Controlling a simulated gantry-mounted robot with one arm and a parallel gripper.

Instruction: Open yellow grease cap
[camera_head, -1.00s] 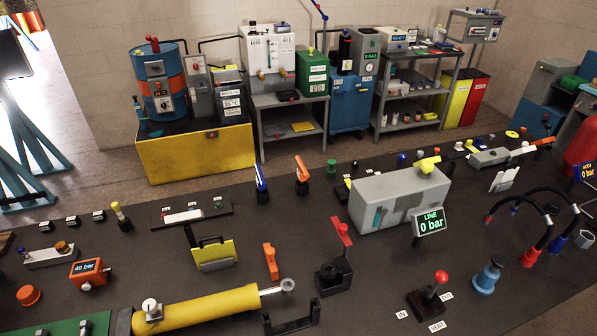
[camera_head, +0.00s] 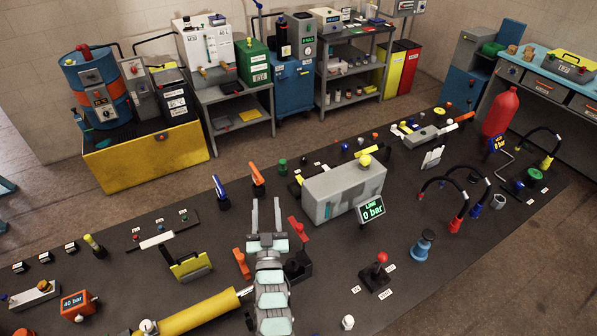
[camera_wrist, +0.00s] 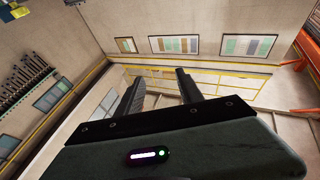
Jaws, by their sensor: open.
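I cannot tell for sure which part is the yellow grease cap. A yellow knob-like fitting (camera_head: 365,161) sits on top of the grey box-shaped tank (camera_head: 330,194) in the head view. A smaller yellow-topped piece (camera_head: 93,244) stands at the left of the bench. My gripper (camera_head: 266,200) is in the head view, left of the grey tank, with its two fingers apart and nothing between them. In the wrist view my gripper (camera_wrist: 158,76) is also open and empty, facing the room's wall; no bench part shows there.
The dark bench top (camera_head: 330,275) is crowded. Near my gripper are a red lever valve (camera_head: 299,230), an orange lever (camera_head: 241,263) and a yellow cylinder (camera_head: 200,312). A display reading 0 bar (camera_head: 371,209) stands before the tank. Hoses arch at the right.

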